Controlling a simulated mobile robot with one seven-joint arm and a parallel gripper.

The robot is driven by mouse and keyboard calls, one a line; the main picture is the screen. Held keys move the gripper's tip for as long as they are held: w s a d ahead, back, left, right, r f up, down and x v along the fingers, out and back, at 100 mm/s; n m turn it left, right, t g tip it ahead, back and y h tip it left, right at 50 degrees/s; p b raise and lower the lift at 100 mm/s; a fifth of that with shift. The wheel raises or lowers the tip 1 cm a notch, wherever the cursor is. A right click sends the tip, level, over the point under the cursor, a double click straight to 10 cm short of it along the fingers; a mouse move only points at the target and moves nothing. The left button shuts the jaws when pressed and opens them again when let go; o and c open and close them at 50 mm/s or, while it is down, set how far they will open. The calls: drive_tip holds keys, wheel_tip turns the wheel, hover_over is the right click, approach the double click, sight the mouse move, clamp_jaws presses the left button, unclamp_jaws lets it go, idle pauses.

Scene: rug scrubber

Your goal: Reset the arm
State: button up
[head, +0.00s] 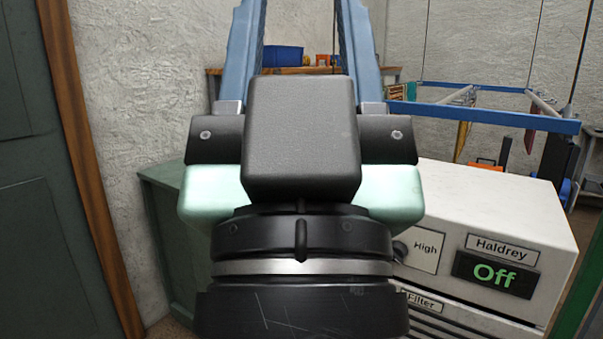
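My gripper (302,30) fills the middle of the head view, seen from behind. It has a black housing, pale green sides and two blue fingers pointing up and away from me. The fingers are wide apart, and the wall and a bench show between them. Nothing is seen held. The fingertips are cut off by the top edge of the picture. My wrist hides what lies directly behind and below it.
A white machine (495,215) labelled Haldrey, reading "Off", stands close at right. A dark green cabinet (160,235) is behind my wrist, with a green door (55,200) at left. A blue bin (283,56) sits on a far bench. A blue frame (490,116) hangs at right.

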wheel_tip(320, 180, up, 20)
drive_tip(key=p, duration=1.7)
